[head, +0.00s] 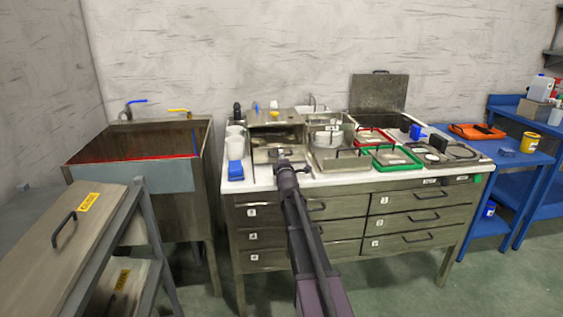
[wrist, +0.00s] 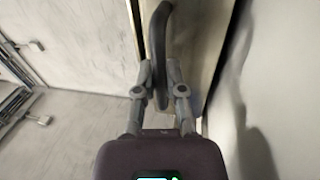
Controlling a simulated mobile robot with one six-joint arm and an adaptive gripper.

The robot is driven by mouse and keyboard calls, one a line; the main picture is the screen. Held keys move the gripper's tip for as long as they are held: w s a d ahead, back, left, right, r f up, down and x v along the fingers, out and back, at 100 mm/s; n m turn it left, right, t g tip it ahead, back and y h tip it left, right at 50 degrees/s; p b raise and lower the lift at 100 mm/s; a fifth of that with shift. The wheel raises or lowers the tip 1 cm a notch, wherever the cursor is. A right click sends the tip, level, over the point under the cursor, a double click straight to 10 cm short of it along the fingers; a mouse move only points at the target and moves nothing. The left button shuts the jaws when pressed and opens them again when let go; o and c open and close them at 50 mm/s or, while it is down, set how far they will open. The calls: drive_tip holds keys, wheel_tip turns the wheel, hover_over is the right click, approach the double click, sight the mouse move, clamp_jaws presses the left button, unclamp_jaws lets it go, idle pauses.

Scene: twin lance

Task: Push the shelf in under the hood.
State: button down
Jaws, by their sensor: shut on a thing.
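The hood (head: 272,116) is a grey metal box at the back left of the counter, with an open front. The shelf (head: 262,156) is a metal plate low at the hood's front, and its front part sticks out towards me. A dark handle (head: 284,152) is on the shelf's front. My gripper (head: 287,166) is at this handle. In the wrist view, my gripper (wrist: 160,72) is shut on the dark curved handle (wrist: 160,35), beside a pale metal plate. My gripper hides part of the shelf's front in the head view.
A blue box (head: 236,171) and white cups (head: 235,138) stand left of the hood. A pot (head: 326,137) and lidded trays stand to its right. Drawers (head: 415,219) with handles are below the white counter. A grey cart (head: 75,225) is at the front left.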

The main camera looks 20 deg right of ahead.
drive_tip(key=c, duration=0.7)
unclamp_jaws()
